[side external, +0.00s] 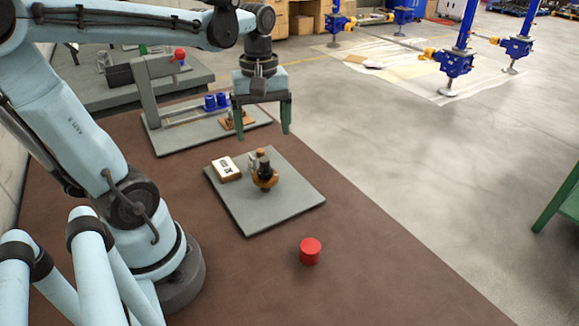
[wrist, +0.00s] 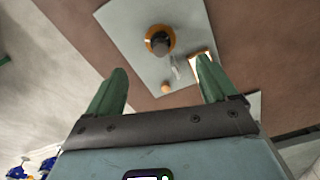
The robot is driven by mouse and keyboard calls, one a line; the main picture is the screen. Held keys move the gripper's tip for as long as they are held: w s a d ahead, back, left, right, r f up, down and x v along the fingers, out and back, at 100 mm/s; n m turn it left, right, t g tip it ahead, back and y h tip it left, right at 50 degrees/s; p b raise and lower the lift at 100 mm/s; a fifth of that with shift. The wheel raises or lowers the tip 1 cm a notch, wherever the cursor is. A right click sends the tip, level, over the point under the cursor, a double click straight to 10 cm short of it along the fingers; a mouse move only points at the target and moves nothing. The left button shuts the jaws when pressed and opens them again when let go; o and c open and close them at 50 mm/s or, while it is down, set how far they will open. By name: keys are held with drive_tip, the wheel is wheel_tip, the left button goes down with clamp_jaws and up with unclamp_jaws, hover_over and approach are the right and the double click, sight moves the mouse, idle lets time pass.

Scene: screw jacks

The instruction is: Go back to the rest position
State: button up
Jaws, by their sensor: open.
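My gripper (side external: 262,115) hangs from the light blue arm, its two green fingers apart with nothing between them. It is above and behind the grey plate (side external: 255,215) that lies on the brown table. On that plate stands a small device with an orange-brown round base and a dark top (side external: 264,176), beside a brown block with a white label (side external: 227,168). In the wrist view the open fingers (wrist: 163,90) frame part of the plate (wrist: 125,20), with the round device (wrist: 160,40) beyond the fingertips.
A red cylinder (side external: 310,251) stands on the brown table (side external: 350,275) in front of the plate. A second grey plate behind holds a grey post stand and blue cylinders (side external: 215,102). Blue screw jacks (side external: 455,62) stand on the floor behind. The table's right front is clear.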

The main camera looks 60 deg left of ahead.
drive_tip(key=shift+r, duration=0.1)
drive_tip(key=w+d+f+m+t, duration=0.2)
drive_tip(key=d+m+t, duration=0.5)
drive_tip(key=m, duration=0.7)
drive_tip(key=d, duration=0.2)
drive_tip(key=shift+d+m, duration=0.3)
drive_tip(key=shift+f, duration=0.1)
drive_tip(key=shift+c, duration=0.2)
